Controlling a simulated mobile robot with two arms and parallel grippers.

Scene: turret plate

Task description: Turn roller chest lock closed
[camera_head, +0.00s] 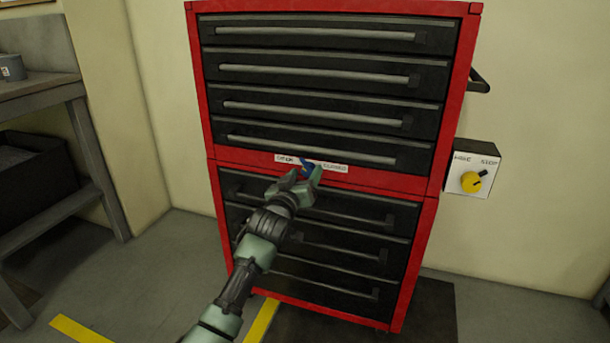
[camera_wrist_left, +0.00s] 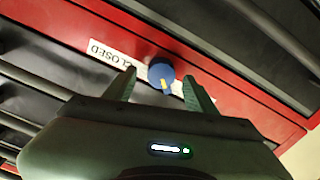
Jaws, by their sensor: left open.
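The lock is a small blue knob (camera_head: 306,167) on the red strip between the chest's upper and lower drawers. A white label beside it reads CLOSED (camera_head: 332,167) on the right; another label (camera_head: 285,158) lies on the left. In the left wrist view the knob (camera_wrist_left: 161,71) has a yellow mark on its lower part. My left gripper (camera_head: 305,177) is open in front of the lock. In the wrist view its fingers (camera_wrist_left: 158,80) stand on either side of the knob, with gaps visible. Contact cannot be told. My right gripper is not in view.
The red roller chest (camera_head: 424,188) has black drawers with long bar handles close around the lock. A white box with a yellow knob (camera_head: 471,182) is on the wall at right. A grey bench (camera_head: 45,88) stands at left. Floor is open between bench and chest.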

